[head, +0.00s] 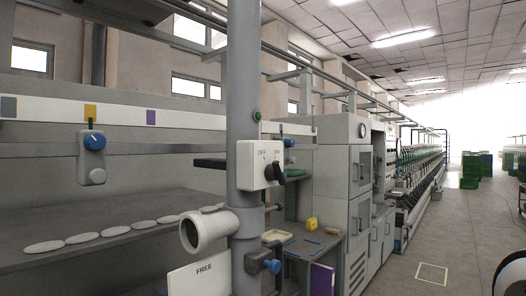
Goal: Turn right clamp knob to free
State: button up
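A blue knob (271,266) sits on a dark clamp bracket (256,261) low on the grey vertical pipe. Left of it a white plate marked FREE (202,279) is partly cut off by the bottom edge. Another blue knob (95,141) is on a grey hanging box (91,164) at the left. A white switch box (261,165) with a black rotary handle and OFF lettering is fixed to the pipe. I cannot tell from labels which blue knob is the right clamp knob. My gripper is not in view.
The thick grey pipe (243,90) stands in front, with a white open pipe stub (205,230) pointing left. A grey shelf with several pale discs (117,231) is at left. Grey cabinets (343,190) stand behind right. The aisle floor (440,240) at right is mostly clear.

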aim_at(288, 142)
jog(key=i+l, duration=0.4)
jog(key=i, duration=0.15)
jog(key=i+l, duration=0.4)
jog(key=i, duration=0.15)
jog(key=k+l+z, duration=0.05)
